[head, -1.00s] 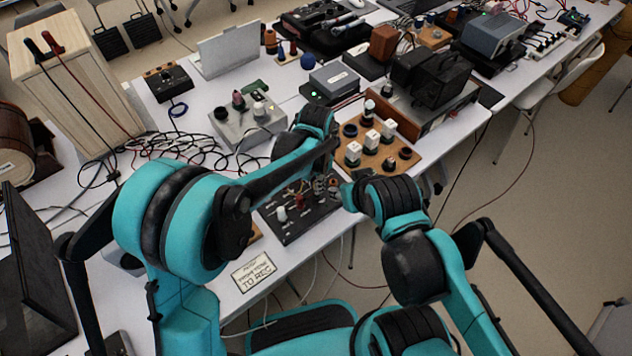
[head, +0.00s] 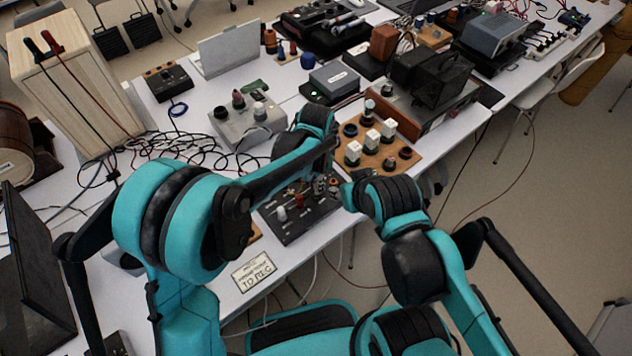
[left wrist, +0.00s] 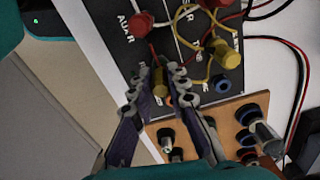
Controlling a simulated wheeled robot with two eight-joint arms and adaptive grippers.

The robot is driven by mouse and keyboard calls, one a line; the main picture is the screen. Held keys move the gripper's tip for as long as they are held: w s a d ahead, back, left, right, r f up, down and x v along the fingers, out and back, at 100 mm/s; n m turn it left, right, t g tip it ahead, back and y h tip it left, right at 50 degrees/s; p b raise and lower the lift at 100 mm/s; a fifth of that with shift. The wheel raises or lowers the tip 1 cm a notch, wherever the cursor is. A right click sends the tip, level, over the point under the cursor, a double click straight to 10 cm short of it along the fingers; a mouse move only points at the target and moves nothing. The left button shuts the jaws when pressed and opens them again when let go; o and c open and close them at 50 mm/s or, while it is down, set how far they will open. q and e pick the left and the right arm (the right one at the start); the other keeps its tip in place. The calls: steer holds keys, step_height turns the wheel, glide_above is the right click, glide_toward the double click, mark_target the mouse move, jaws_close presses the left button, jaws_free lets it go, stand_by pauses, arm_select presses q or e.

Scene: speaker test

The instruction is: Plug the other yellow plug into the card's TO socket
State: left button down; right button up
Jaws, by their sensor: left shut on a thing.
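The black socket panel (head: 290,222) lies on the near table, partly covered by my left arm. My left gripper (head: 324,184) is over its right end. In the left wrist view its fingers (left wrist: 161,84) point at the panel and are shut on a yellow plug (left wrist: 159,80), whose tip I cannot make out. Another yellow plug (left wrist: 226,52) with a yellow lead stands in the panel to the right. The card (head: 253,272) at the table's front edge reads "TONE TO REC" in part. The REC label on the panel is not readable. My right gripper's fingers are hidden behind its arm.
A red plug (left wrist: 136,23) sits near the "AUX R" label, and a blue-ringed socket (left wrist: 221,83) is close right of my fingers. A wooden board (head: 372,148) with several knobs lies just beyond the panel. Loose black cables (head: 190,150) lie at the left.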

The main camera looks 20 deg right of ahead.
arm_select(q)
steer(key=shift+f+b, duration=0.65)
steer(key=shift+f, duration=0.25)
steer(key=c, duration=1.4)
jaws_free()
steer(key=shift+r, duration=0.1)
steer(key=shift+r+p, duration=2.65)
steer(key=shift+r, duration=1.05)
